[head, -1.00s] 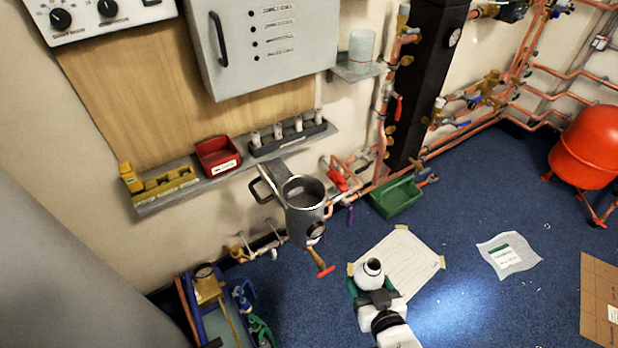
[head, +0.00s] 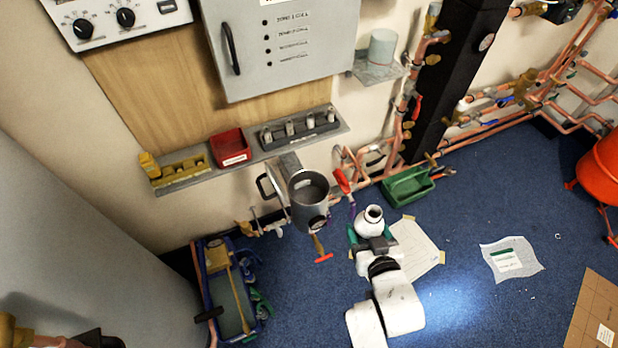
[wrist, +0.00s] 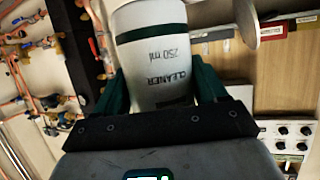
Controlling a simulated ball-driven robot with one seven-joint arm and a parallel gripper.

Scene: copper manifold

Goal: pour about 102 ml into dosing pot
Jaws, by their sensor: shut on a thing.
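The dosing pot (head: 310,212) is a grey metal cylinder with an open top, mounted near the wall, with a red-handled valve below it. My gripper (head: 374,238) is shut on a white bottle (head: 371,222), right of the pot and apart from it. The bottle's open mouth shows in the head view. In the wrist view the bottle (wrist: 158,60) reads "CLEANER 250 ml" and has a dark green band. The green fingers of my gripper (wrist: 160,90) lie on both its sides. The liquid level inside cannot be seen.
A wall shelf (head: 190,180) holds a red bin (head: 230,147) and a dark rack of small fittings. A green tray (head: 408,187) and a paper sheet (head: 425,250) lie on the blue floor. A blue-framed tool tote (head: 225,290) stands below left of the pot. Copper pipes line the wall.

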